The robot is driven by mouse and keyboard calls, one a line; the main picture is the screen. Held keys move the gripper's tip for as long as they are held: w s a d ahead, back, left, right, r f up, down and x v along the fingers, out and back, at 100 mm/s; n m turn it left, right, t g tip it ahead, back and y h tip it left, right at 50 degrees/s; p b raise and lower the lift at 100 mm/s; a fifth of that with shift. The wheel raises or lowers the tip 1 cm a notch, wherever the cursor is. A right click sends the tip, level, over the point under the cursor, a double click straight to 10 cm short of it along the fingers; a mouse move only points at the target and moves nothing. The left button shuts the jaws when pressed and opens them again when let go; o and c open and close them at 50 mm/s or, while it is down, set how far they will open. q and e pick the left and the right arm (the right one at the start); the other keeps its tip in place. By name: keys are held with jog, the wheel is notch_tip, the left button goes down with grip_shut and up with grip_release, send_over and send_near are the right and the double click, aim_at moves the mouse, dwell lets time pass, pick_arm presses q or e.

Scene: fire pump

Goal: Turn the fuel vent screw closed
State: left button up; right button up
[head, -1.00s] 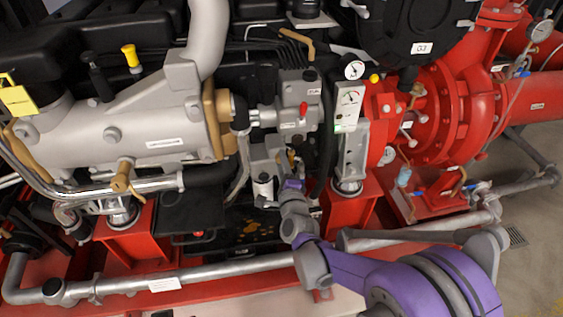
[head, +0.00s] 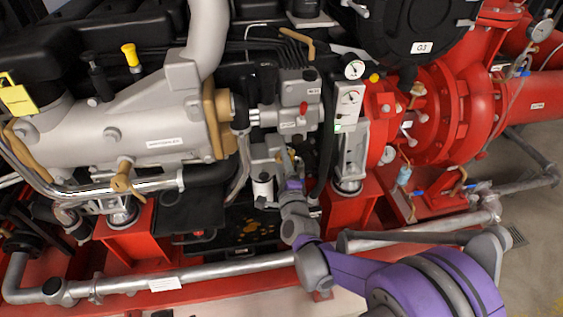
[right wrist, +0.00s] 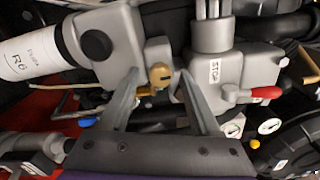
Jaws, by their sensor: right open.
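The fuel vent screw appears to be the brass, slotted knob (right wrist: 160,76) on the grey fuel filter housing (right wrist: 108,42) in the right wrist view. My right gripper (right wrist: 159,82) is open, with one fingertip on each side of the brass knob. Whether the fingers touch it I cannot tell. In the head view my right gripper (head: 290,165) is at the grey filter housing (head: 266,155) in the middle of the engine, and the screw is hidden or too small to make out. My left gripper is not in view.
A white filter canister (right wrist: 32,58) hangs from the housing. A grey block with a red lever (right wrist: 265,92) is close on the right. A gauge panel (head: 349,105) stands right of the gripper.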

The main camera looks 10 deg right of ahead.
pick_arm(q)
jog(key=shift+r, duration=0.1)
pick_arm(e)
jog(key=s, duration=1)
jog(key=shift+s, duration=0.2)
jog(key=shift+a, duration=0.1)
jog(key=s+d+f+n+g, duration=0.2)
jog(key=s+f+n+g, duration=0.15)
jog(key=s+n, duration=0.4)
jog(key=s+d+f+n+g, duration=0.2)
jog(key=s+n+g, duration=0.3)
jog(key=s+n, duration=0.3)
jog(key=s+d+f+n+g, duration=0.25)
jog(key=s+n+g, duration=0.3)
jog(key=s, duration=0.35)
pick_arm(q)
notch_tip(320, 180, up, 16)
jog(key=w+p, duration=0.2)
jog(key=p, duration=1.2)
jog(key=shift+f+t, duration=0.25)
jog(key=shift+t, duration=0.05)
pick_arm(e)
notch_tip(320, 180, up, 15)
jog(key=w+t, duration=0.1)
jog(key=w, duration=0.1)
jog(key=shift+a+r, duration=0.15)
jog(key=shift+a, duration=0.1)
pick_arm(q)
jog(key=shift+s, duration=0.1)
